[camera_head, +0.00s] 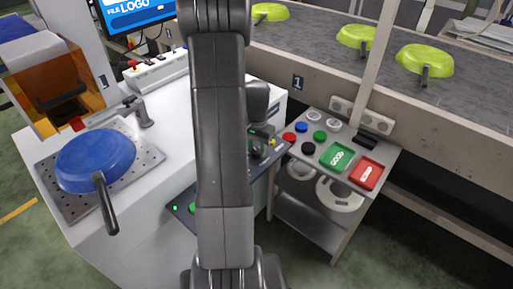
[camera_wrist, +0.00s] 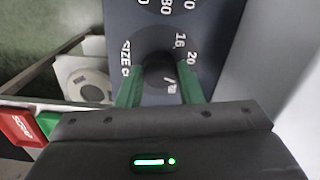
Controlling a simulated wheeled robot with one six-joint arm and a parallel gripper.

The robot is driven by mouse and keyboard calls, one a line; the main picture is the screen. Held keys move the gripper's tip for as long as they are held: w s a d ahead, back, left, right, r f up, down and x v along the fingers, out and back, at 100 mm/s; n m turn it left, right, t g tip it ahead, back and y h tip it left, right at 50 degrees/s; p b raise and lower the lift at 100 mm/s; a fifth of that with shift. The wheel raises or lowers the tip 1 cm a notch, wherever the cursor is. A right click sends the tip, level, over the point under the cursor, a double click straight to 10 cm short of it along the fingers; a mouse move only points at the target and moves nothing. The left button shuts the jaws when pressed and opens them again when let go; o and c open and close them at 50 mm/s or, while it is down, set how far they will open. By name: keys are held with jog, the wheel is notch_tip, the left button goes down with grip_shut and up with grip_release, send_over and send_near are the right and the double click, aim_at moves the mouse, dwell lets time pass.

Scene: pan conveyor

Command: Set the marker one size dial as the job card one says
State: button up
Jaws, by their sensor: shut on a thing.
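The size dial (camera_wrist: 160,74) is a dark round knob on a dark panel (camera_wrist: 205,14) in the wrist view. Markings "SIZE C", "16" and "20" show around it, with another number partly hidden by a finger. My gripper (camera_wrist: 162,82) has its green fingers on either side of the knob and is shut on it. The knob's pointer and exact setting cannot be made out. In the head view my gripper (camera_head: 259,148) is over the panel's right end, and my arm hides much of the panel. I cannot identify a job card; a blue screen (camera_head: 137,12) reads "FILE LOGO".
A blue pan (camera_head: 95,162) lies on a perforated plate at left. A small table (camera_head: 313,170) with coloured discs and green and red pads stands to the right. Green pans (camera_head: 424,58) sit on the conveyor (camera_head: 310,45) behind. Another dial (camera_wrist: 160,3) is close beside the gripped one.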

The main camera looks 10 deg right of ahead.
aim_at(257, 150)
dwell(0.3)
jog(key=o, duration=1)
jog(key=shift+r, duration=0.15)
notch_tip(257, 150, up, 14)
jog(key=shift+f+p, duration=0.2)
jog(key=shift+p, duration=0.8)
jog(key=shift+f, duration=0.1)
notch_tip(257, 150, down, 14)
jog(key=shift+r+b, duration=0.1)
jog(key=shift+b, duration=0.9)
